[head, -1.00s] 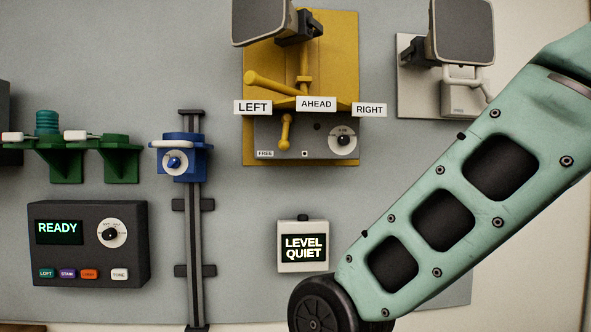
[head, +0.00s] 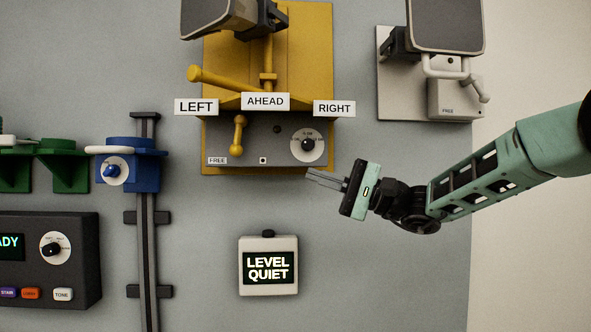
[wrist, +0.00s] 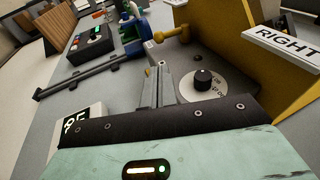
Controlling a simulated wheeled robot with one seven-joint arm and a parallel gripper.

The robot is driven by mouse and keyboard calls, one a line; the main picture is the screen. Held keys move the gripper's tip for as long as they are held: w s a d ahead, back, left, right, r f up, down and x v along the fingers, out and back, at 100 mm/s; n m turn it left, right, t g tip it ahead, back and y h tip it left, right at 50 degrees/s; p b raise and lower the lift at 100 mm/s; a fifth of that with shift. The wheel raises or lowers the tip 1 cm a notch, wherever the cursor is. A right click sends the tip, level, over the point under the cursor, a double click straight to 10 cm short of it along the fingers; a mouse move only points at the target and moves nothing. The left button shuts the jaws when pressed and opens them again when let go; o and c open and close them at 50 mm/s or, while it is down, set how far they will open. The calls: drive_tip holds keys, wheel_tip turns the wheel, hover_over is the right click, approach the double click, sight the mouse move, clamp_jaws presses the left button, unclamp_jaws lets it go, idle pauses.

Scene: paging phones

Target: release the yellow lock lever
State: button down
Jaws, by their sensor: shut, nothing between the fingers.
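The yellow lock lever (head: 239,135) is a short handle with a ball end on the grey front plate of the yellow unit (head: 320,60).
A longer yellow handle (head: 220,80) sticks out above the LEFT, AHEAD and RIGHT signs (head: 265,101). The LEVEL QUIET box (head: 268,266) is below. A blue slider (head: 128,165) on a rail is to the left. A grey-white unit (head: 455,97) is at upper right.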

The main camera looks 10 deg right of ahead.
drive_tip(key=p, duration=0.7)
approach(235, 156)
drive_tip(key=a+r, duration=0.1)
drive_tip(key=w+a+r, duration=0.1)
drive_tip(key=a, duration=0.1)
drive_tip(key=shift+w+a+r, duration=0.2)
drive_tip(key=shift+w+r, duration=0.2)
drive_tip(key=shift+w+a+p, duration=0.15)
drive_tip(key=shift+a+p, duration=0.2)
drive_tip(key=shift+a, duration=0.3)
drive_tip(key=shift+a+f+b, duration=0.1)
drive_tip(key=shift+f+b, duration=0.05)
drive_tip(key=shift+b, duration=0.2)
drive_tip(key=b, duration=0.3)
drive_tip(key=shift+a+f+y, duration=0.2)
drive_tip(key=shift+f+y, duration=0.1)
drive_tip(key=shift+f, duration=0.1)
drive_tip(key=a+m+t+y+b, duration=0.1)
drive_tip(key=b, duration=0.6)
drive_tip(key=a+t+y+b, duration=0.1)
drive_tip(key=a+y+b, duration=0.1)
drive_tip(key=b, duration=0.4)
drive_tip(key=shift+w+f+m+b, duration=0.1)
drive_tip(key=shift+f+m+b, duration=0.05)
drive_tip(key=shift+m+b, duration=0.25)
drive_tip(key=shift+a+r+b, duration=0.2)
drive_tip(key=shift+a+b, duration=0.05)
drive_tip(key=shift+b, duration=0.55)
drive_tip(key=shift+a+r, duration=0.15)
